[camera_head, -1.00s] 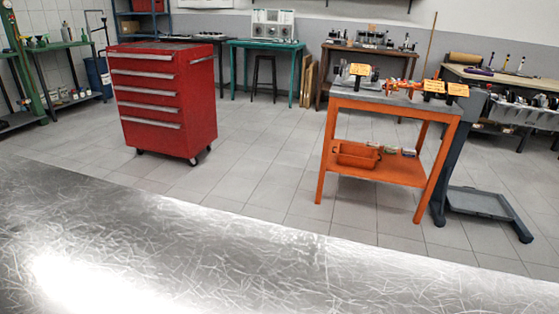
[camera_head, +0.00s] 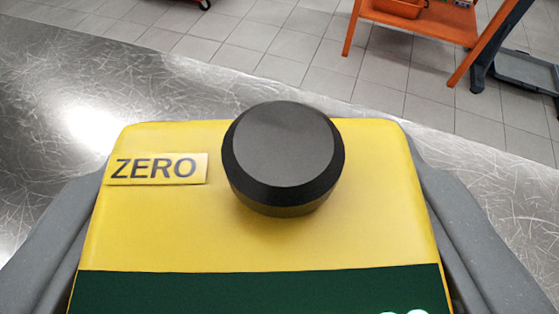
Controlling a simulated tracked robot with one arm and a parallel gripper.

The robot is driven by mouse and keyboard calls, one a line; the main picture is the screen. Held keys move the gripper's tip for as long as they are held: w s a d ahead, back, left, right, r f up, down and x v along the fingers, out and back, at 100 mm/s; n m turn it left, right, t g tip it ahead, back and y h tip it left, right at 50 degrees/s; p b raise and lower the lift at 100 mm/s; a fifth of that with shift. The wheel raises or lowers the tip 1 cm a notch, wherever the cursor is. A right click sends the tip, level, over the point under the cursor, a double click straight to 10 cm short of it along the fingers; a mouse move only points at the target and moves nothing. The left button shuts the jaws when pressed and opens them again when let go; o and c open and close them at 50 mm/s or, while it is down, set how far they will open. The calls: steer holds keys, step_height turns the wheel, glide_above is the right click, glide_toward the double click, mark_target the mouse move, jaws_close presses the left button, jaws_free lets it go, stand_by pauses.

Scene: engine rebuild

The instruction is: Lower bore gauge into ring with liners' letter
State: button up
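A yellow boxy instrument head (camera_head: 330,238), which I take to be the bore gauge, fills the lower middle close to the camera. It has a label reading "ZERO" (camera_head: 156,168), a round black knob (camera_head: 283,155) and a dark green display (camera_head: 250,293) cut off by the bottom edge. My gripper (camera_head: 262,225) has one grey finger against each side of the yellow body and looks shut on it. The gauge's lower part is hidden. I see no ring and no liners with a letter in this view.
A scratched metal bench top (camera_head: 60,110) lies behind and beside the instrument, bare where it shows. Beyond its far edge is a tiled floor (camera_head: 290,55). An orange cart (camera_head: 425,22) and a dark stand (camera_head: 525,70) are at upper right.

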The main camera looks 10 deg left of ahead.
steer(key=shift+s+f+b, duration=0.1)
steer(key=shift+f+b, duration=0.85)
steer(key=shift+f, duration=2.3)
steer(key=shift+f, duration=0.2)
steer(key=o, duration=1.4)
steer(key=v, duration=1.3)
steer(key=shift+s, duration=0.35)
steer(key=shift+r, duration=0.1)
